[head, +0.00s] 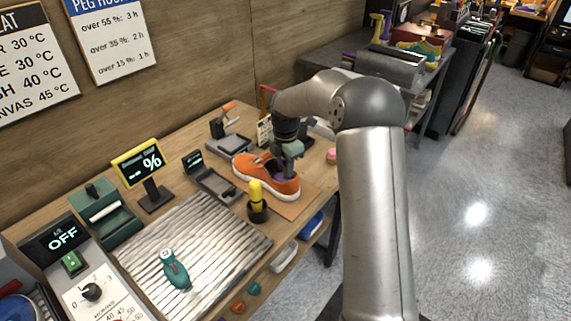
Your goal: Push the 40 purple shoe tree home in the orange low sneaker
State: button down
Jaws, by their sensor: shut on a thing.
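The orange low sneaker (258,181), with a white sole, sits upright on a tan mat (297,205) on the wooden bench. My gripper (289,159) points down into the shoe's opening at its right end, shut on the purple shoe tree (283,172). Only a small purple patch of the tree shows at the opening; the rest is hidden by the shoe and gripper. The number on it cannot be read, and how deep it sits cannot be told.
A yellow-topped bottle (256,197) stands close in front of the shoe. A grey scale-like tray (213,184) lies to its left, and a teal-handled tool (175,268) rests on the ribbed mat (217,228). A pink round item (331,155) is at the right.

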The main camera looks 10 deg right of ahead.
jog(key=c, duration=1)
grip_release()
jog(key=shift+c, duration=0.2)
notch_tip(320, 180, up, 17)
jog(key=b, duration=0.1)
jog(key=shift+r, duration=0.2)
jog(key=s+f+m, duration=0.3)
jog(key=s+m, duration=0.4)
jog(key=s, duration=0.5)
jog(key=s+f+m, duration=0.4)
jog(key=s+m, duration=0.4)
jog(key=s, duration=0.4)
jog(key=s+a+f+m, duration=0.1)
jog(key=s+f+m, duration=0.2)
jog(key=s+m, duration=0.4)
jog(key=s, duration=0.6)
jog(key=shift+f+m+t, duration=0.15)
jog(key=shift+m+t, duration=0.15)
